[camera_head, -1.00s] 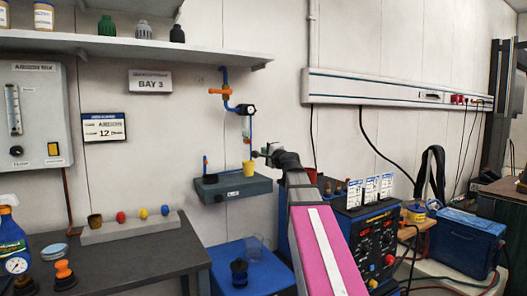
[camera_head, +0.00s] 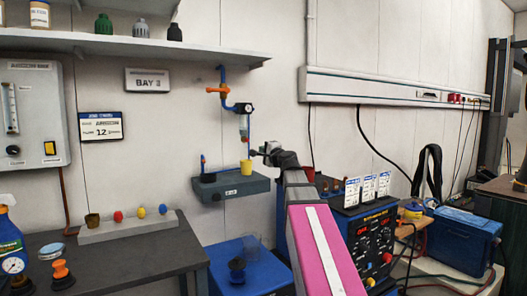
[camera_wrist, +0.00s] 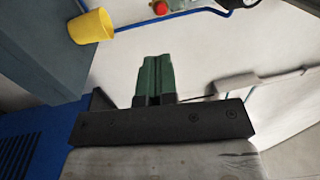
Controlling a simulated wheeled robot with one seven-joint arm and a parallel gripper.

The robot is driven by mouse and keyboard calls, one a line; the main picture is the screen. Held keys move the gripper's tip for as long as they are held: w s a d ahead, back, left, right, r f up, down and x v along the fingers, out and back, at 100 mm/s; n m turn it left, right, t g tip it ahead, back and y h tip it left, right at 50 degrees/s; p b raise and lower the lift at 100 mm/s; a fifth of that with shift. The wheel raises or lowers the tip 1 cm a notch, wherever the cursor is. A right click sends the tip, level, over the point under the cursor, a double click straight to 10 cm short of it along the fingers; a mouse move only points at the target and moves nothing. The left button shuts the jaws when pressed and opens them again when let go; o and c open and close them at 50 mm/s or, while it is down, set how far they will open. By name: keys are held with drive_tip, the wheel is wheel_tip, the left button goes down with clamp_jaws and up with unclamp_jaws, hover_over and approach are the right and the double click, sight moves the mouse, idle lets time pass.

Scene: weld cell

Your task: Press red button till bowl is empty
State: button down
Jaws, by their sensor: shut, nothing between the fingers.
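A pressure regulator with a gauge hangs on the blue pipe on the back wall, and a small clear bowl (camera_head: 243,127) hangs under it. In the wrist view a small red button (camera_wrist: 160,8) shows at the top edge, partly cut off, at the end of what looks like the bowl. The bowl's contents are too small to tell. A yellow cup (camera_head: 246,168) stands on the grey wall ledge below the bowl; it also shows in the wrist view (camera_wrist: 92,27). My gripper (camera_head: 260,151) is shut and empty, just right of the cup and apart from it.
The grey ledge (camera_head: 232,189) juts from the wall. A blue table (camera_head: 225,262) with a clear cup and a dark cup stands below. The dark bench (camera_head: 130,262) at left carries a rack with coloured knobs. A welding machine (camera_head: 370,240) stands right of my arm.

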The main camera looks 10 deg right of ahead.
drive_tip(key=shift+s+d+r+n+g+y, duration=0.15)
drive_tip(key=shift+s+d+n+g+y, duration=0.1)
drive_tip(key=shift+s+d+y, duration=0.15)
drive_tip(key=shift+s+d+r+n+g+y, duration=0.15)
drive_tip(key=shift+d+n+g+y, duration=0.15)
drive_tip(key=shift+d, duration=0.2)
drive_tip(key=shift+w, duration=0.1)
drive_tip(key=x, duration=1.4)
drive_tip(key=shift+x, duration=1.05)
drive_tip(key=shift+w, duration=0.15)
approach(248, 140)
drive_tip(key=v, duration=0.5)
drive_tip(key=shift+f, duration=0.2)
